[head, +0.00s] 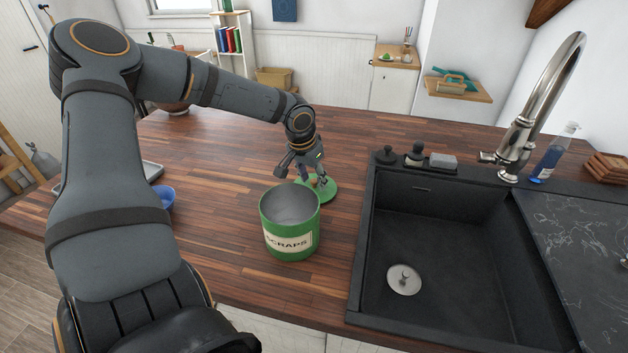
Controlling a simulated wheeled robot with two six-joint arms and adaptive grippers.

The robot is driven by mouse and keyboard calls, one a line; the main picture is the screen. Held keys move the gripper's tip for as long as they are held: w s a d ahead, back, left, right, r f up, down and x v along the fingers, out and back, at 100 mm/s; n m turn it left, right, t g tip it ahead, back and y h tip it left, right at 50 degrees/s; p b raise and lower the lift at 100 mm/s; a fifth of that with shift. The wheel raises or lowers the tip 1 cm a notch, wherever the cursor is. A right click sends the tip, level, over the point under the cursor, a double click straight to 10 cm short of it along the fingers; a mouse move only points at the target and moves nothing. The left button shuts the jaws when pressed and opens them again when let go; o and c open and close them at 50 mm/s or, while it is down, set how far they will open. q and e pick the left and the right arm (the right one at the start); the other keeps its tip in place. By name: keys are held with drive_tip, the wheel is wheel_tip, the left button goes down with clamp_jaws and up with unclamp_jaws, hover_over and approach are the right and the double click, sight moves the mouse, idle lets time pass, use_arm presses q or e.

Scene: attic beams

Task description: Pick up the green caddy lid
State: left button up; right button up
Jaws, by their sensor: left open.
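The green caddy lid (329,192) lies flat on the wooden counter, just behind the open caddy. The green caddy (290,241) stands upright with a "SCRAPS" label on its front and an open top. My left gripper (308,180) is open, fingers pointing down over the lid. The fingertips are close to the lid's middle, around or near its small knob. The caddy rim hides part of the lid's near side, and I cannot tell whether the fingers touch it. My right gripper is not in view.
A black sink (440,255) with a tall metal tap (540,110) is to the right. A blue bowl (165,196) and a tray (152,171) are at the left, partly behind my arm. The counter behind the lid (375,135) is clear.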

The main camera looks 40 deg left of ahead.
use_arm(q)
drive_tip(key=shift+w+f, duration=0.25)
drive_tip(key=shift+f, duration=0.2)
drive_tip(key=shift+s+r, duration=0.1)
drive_tip(key=shift+c, duration=0.7)
clamp_jaws()
